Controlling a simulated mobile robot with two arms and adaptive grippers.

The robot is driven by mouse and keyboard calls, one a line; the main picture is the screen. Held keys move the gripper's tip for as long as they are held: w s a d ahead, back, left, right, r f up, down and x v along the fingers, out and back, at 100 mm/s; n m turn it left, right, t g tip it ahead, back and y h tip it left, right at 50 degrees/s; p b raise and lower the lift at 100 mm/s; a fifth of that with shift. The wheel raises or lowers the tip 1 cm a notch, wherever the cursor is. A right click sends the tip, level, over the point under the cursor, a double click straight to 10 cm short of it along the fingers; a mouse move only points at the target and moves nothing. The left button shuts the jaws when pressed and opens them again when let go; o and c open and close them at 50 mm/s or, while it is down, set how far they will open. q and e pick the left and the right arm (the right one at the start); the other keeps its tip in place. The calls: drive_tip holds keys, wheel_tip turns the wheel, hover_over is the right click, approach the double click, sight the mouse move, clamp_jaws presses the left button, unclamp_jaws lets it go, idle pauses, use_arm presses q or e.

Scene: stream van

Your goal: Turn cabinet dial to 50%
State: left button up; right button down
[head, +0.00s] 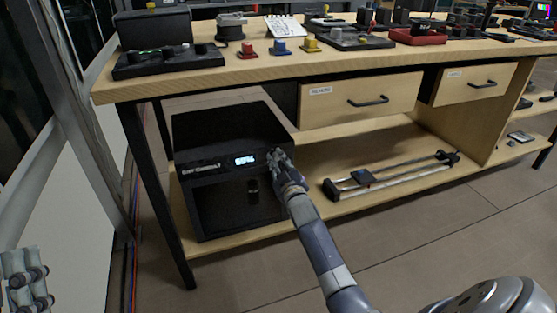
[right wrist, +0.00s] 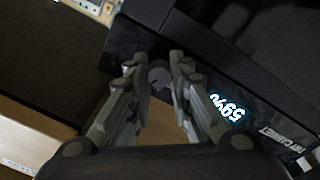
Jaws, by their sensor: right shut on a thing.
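The black dry cabinet (head: 235,170) stands on the lower shelf at the left of the bench. Its front has a lit blue-white percentage display (head: 245,160), also in the right wrist view (right wrist: 228,107); I cannot read its digits for certain. The round dark dial (right wrist: 160,75) sits beside the display, between my right fingertips; in the head view the gripper hides it. My right gripper (head: 280,160) is at the cabinet's upper right front, shut on the dial (right wrist: 158,82). My left gripper (head: 26,282) is at the lower left, away from the cabinet; its opening is unclear.
The wooden bench top (head: 250,70) overhangs the cabinet, with a black leg (head: 160,190) at its left. A drawer (head: 350,98) is above right. A rail device (head: 390,177) lies on the shelf to the right. The floor in front is clear.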

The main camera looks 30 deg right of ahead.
use_arm(q)
drive_tip(key=shift+w+f+g+y, duration=0.3)
drive_tip(key=shift+w+f, duration=0.1)
use_arm(e)
drive_tip(key=shift+n, duration=0.4)
drive_tip(key=c, duration=1.4)
unclamp_jaws()
drive_tip(key=shift+s, duration=0.1)
drive_tip(key=v, duration=1.1)
drive_tip(key=shift+s+a+f, duration=0.15)
drive_tip(key=shift+s+a, duration=0.05)
drive_tip(key=shift+s, duration=0.15)
